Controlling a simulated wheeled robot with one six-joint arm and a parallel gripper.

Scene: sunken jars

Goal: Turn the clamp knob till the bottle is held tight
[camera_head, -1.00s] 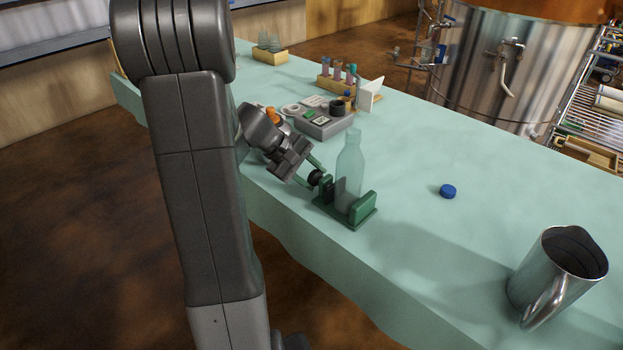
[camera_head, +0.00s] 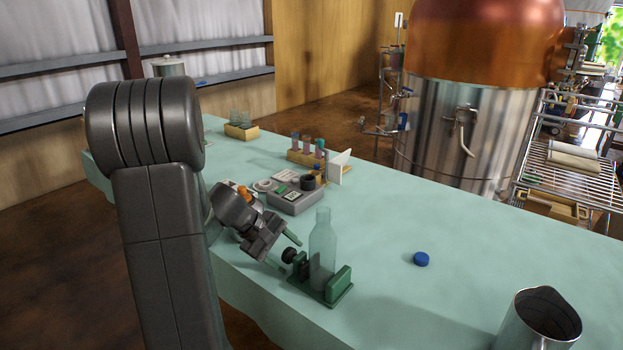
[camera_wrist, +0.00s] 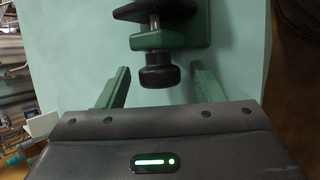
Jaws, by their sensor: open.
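A clear greenish bottle (camera_head: 322,250) stands upright in a green clamp (camera_head: 341,284) near the table's front edge. The clamp's black knob (camera_head: 289,256) sticks out on its left side, and in the wrist view the knob (camera_wrist: 158,76) shows with its screw and green block. My gripper (camera_head: 290,255) is open at the knob. In the wrist view my green fingers (camera_wrist: 160,72) stand on either side of the knob, with a gap on each side. The bottle is out of the wrist view. I cannot tell how firmly the clamp jaws press on the bottle.
A blue cap (camera_head: 421,259) lies right of the clamp, and a metal jug (camera_head: 538,322) stands at the front right. A grey device (camera_head: 294,201) and a tube rack (camera_head: 305,157) stand behind my gripper.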

